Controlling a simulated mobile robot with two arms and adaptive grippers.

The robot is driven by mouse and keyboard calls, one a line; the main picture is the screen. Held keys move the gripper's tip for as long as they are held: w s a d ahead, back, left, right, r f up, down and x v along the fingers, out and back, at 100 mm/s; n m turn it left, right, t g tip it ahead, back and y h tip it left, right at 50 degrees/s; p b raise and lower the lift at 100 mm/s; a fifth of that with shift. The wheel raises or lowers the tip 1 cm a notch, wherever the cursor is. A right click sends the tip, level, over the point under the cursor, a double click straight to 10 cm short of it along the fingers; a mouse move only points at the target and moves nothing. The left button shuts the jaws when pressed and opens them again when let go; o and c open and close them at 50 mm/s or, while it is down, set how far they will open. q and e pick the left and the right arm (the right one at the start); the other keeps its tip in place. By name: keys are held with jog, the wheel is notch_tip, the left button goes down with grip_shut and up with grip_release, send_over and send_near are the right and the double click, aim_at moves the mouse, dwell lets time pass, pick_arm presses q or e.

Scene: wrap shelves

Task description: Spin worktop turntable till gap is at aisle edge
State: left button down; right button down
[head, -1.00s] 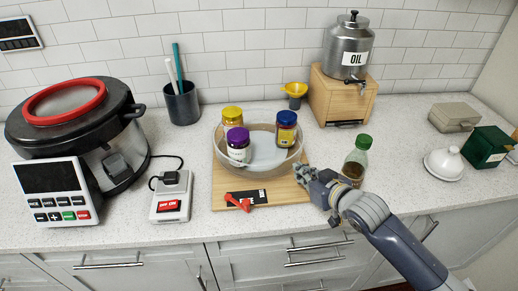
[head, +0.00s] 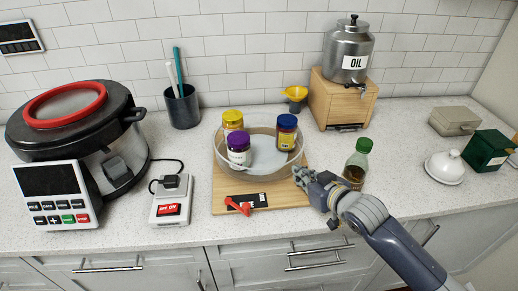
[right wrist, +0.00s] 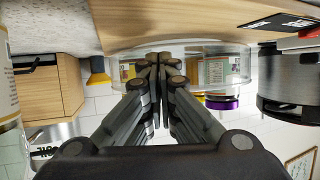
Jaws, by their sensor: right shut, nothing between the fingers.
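The turntable (head: 272,172) is a round tray with a clear raised wall, on a wooden board (head: 290,196) on the worktop. It carries a yellow-lidded jar (head: 233,121), a purple-lidded jar (head: 239,151) and a blue-lidded jar (head: 286,132). The bare floor shows at the front right, between the purple and blue jars. My right gripper (head: 297,174) is shut and empty at the turntable's right front side. In the right wrist view its fingertips (right wrist: 165,60) overlap the clear wall; I cannot tell if they touch. My left gripper is out of view.
A red lever (head: 238,206) lies over a black label at the board's front. A green-capped bottle (head: 357,163) stands close right of my gripper. An oil dispenser (head: 349,50) on a wooden stand is behind. A switch box (head: 170,200) and a large cooker (head: 75,125) are left.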

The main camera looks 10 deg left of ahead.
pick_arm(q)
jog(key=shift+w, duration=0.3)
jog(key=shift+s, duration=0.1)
pick_arm(e)
jog(key=shift+w+a+r, duration=0.1)
jog(key=shift+w+a, duration=0.4)
jog(key=shift+a, duration=0.1)
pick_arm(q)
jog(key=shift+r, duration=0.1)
